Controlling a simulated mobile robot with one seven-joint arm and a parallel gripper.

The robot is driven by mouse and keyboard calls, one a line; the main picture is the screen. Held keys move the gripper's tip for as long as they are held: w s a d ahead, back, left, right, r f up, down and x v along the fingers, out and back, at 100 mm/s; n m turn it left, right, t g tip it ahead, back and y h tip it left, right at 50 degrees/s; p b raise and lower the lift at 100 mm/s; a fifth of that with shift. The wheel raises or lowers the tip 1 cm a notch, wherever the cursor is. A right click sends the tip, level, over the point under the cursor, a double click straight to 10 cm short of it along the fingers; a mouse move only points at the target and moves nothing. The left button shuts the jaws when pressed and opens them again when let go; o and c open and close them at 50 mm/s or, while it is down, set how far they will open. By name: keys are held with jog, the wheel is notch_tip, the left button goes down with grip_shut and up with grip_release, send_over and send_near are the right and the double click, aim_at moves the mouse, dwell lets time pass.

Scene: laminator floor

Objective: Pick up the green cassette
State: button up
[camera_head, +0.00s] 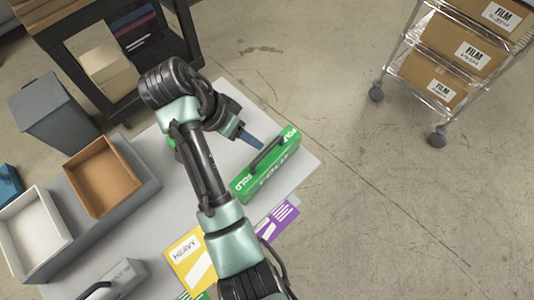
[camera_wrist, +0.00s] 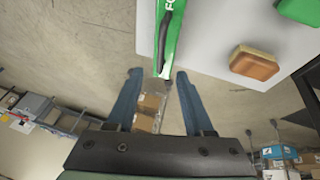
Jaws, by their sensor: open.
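The green cassette (camera_head: 262,182) is a long box lettered FOLD with a dark bar handle on top. It lies on the right side of the pale table in the head view. In the wrist view the cassette (camera_wrist: 172,50) runs up from near the fingertips, its handle along it. My gripper (camera_head: 258,142) is at the cassette's upper-left side in the head view. In the wrist view my gripper (camera_wrist: 157,74) has its two blue fingers spread with nothing between them gripped. I cannot tell the exact gap to the handle.
A yellow HEAVY card (camera_head: 190,262) and a purple card (camera_head: 279,219) lie near the cassette. A brown tray (camera_head: 131,160) and a white tray (camera_head: 62,216) stand left. A brown-topped block (camera_wrist: 254,64) shows in the wrist view. A wire rack (camera_head: 395,68) stands far right.

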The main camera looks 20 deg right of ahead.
aim_at(267, 149)
jog(key=b+x, duration=0.2)
jog(key=x, duration=0.3)
jog(key=shift+f, duration=0.15)
jog(key=shift+p+x, duration=0.35)
jog(key=shift+x, duration=3)
jog(key=shift+d, duration=0.1)
grip_shut()
jog(key=shift+w+r, duration=0.15)
jog(key=shift+r, duration=0.05)
